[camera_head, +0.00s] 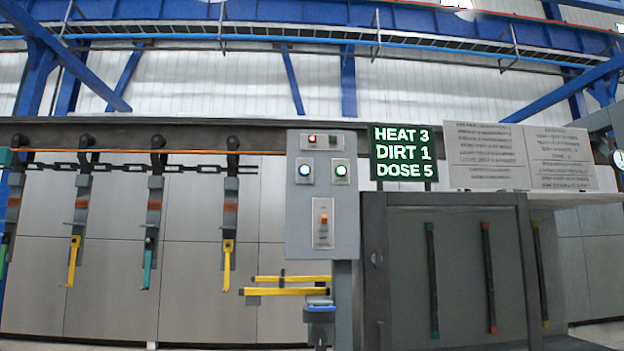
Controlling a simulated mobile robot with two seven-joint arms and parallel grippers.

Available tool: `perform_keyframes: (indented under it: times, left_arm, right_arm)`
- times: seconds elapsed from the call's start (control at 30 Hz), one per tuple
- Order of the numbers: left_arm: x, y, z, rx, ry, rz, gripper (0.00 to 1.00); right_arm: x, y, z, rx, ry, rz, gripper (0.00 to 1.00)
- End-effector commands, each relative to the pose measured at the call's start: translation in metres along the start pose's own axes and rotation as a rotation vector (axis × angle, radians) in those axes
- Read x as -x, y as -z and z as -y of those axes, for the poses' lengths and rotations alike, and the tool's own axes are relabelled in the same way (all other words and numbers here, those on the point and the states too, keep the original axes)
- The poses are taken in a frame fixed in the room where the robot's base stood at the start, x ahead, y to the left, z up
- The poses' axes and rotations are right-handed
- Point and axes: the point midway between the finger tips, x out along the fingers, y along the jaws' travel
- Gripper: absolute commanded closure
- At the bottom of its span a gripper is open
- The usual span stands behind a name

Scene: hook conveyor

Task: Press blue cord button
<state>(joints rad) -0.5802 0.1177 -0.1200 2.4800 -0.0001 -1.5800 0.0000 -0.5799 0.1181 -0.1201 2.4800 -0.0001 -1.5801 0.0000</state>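A grey control panel (294,220) stands upright in the middle. A round button with a blue-white glow (304,170) sits at its upper left. A green-lit button (341,170) is beside it on the right. A red light or button (312,138) is on a small plate above, next to a dark element. An orange switch (323,218) is on a lower plate. An orange cord (190,151) runs along the conveyor rail to the left; I cannot tell whether it reaches the panel. Neither of my grippers shows, and nothing covers the panel face.
Several hooks with yellow (73,262) or teal (148,264) ends hang from the conveyor at left. Yellow bars (290,291) and a blue-topped item (320,302) are below the panel. A display (403,153) reads HEAT 3, DIRT 1, DOSE 5. A dark-framed cabinet (373,270) stands right.

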Motion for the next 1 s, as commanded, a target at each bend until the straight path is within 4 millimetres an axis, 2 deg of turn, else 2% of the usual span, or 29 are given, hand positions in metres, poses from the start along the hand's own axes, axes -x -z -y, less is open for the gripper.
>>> perform_keyframes:
  times: [0.07,0.7,0.73,1.0]
  left_arm:
    - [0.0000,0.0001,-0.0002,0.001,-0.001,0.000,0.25]
    - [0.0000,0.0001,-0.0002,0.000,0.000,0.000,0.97]
    - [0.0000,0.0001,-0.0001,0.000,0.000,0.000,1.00]
    - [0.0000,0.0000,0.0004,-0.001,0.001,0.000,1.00]
  right_arm:
    - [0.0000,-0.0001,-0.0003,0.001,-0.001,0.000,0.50]
    - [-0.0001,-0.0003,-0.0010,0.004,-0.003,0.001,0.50]
    - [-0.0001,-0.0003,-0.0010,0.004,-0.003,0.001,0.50]
    - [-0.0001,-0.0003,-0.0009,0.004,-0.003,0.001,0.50]
